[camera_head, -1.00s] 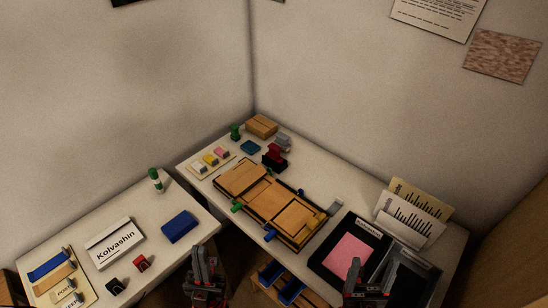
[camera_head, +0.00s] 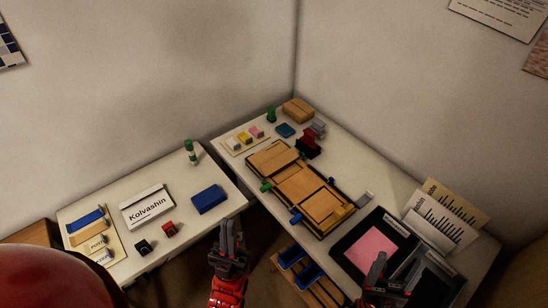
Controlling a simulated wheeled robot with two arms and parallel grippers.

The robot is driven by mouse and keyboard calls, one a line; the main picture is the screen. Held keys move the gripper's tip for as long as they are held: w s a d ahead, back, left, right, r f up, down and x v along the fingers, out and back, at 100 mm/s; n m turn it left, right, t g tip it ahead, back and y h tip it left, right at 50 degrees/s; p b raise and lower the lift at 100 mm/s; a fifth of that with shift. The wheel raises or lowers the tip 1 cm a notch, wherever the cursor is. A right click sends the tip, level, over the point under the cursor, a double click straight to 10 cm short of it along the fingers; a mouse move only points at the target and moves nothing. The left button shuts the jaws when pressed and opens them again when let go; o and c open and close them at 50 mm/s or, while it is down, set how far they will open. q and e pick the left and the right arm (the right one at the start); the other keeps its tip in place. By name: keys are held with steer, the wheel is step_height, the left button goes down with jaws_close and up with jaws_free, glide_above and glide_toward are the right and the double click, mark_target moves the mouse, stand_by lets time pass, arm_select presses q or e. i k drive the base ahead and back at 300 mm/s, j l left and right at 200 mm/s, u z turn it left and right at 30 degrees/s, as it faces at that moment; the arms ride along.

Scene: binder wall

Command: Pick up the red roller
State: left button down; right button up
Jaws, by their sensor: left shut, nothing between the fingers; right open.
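A dark red object (camera_head: 308,146) with black parts stands toward the back of the right table, beside grey pieces. A small red block-like piece (camera_head: 169,229) lies near the front edge of the left table, beside a black one. I cannot tell for sure which is the roller. My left gripper (camera_head: 230,230) is shut and empty, in front of the gap between the tables, apart from both red objects. My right gripper (camera_head: 377,267) is open, near the front edge of the right table by the pink sheet (camera_head: 371,247), with nothing visible between its fingers.
The right table (camera_head: 240,129) holds a wooden board (camera_head: 300,186) with coloured clips, a cardboard box (camera_head: 298,110) and upright cards (camera_head: 442,215). The left table holds a blue block (camera_head: 209,199), a name sign (camera_head: 147,206) and a green-and-white bottle (camera_head: 191,152). Walls close the back.

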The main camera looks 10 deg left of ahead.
mark_target(308, 139)
steer(key=i+j+z, duration=0.2)
steer(key=z, duration=0.15)
steer(key=i+j+z, duration=0.15)
steer(key=j+z, duration=0.15)
steer(key=i+j+z, duration=0.15)
steer(key=j+z, duration=0.2)
